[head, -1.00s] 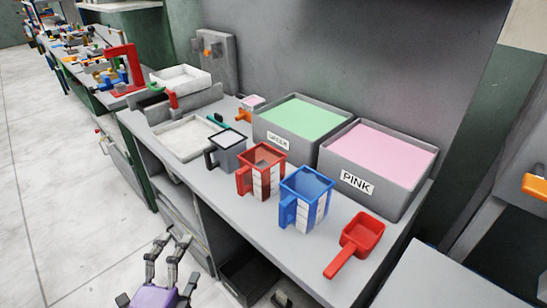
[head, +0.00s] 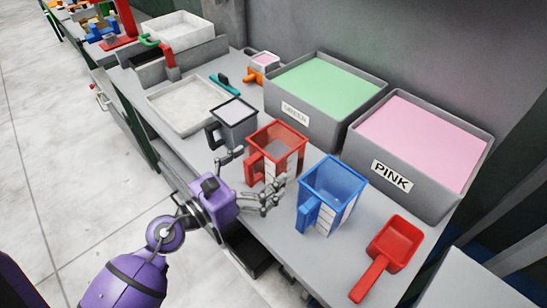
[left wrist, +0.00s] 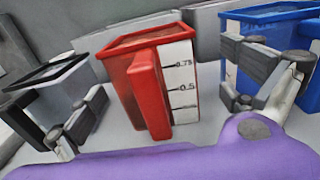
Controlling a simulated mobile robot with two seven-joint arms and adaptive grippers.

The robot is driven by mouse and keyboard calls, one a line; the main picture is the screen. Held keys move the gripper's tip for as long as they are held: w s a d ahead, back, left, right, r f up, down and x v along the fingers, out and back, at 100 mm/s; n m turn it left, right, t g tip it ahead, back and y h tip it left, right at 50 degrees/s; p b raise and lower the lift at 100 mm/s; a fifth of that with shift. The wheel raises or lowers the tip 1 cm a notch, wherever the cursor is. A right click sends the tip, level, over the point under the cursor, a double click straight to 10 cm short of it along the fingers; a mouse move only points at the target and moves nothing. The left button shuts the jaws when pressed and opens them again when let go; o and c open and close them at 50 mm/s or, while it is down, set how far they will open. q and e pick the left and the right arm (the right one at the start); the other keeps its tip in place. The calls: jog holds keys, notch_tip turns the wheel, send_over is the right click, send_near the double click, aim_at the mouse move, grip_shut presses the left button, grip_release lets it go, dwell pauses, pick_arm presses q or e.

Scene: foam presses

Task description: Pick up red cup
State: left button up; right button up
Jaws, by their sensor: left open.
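The red cup (head: 277,147) stands upright on the grey bench, a square measuring cup with a handle and a white scale strip. Its handle faces my left gripper in the left wrist view, where the cup (left wrist: 151,85) stands between the spread fingers. My left gripper (head: 250,178) is open at the bench's front edge, just in front of the cup, with one finger group towards the grey cup and the other towards the blue cup. It also shows in the left wrist view (left wrist: 160,120). I cannot tell whether a finger touches anything. My right gripper is not in view.
A blue cup (head: 334,190) stands close on the right and a dark grey cup (head: 236,122) close on the left. Behind are bins of green (head: 325,90) and pink (head: 425,135) material. A red scoop (head: 395,243) lies at the right. A white tray (head: 188,104) is at the left.

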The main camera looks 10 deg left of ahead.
aim_at(262, 163)
pick_arm(q)
jog(key=x, duration=0.4)
jog(key=shift+w+a+f+p, duration=0.15)
jog(key=shift+w+a+p, duration=0.15)
jog(key=shift+p, duration=0.1)
jog(key=shift+w+d, duration=0.2)
jog(key=shift+w+f, duration=0.1)
jog(key=shift+f, duration=0.05)
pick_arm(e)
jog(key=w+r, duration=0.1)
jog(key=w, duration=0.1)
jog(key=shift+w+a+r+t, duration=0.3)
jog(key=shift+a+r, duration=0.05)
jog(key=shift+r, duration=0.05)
pick_arm(q)
jog(key=c, duration=1.1)
jog(key=shift+c, duration=0.9)
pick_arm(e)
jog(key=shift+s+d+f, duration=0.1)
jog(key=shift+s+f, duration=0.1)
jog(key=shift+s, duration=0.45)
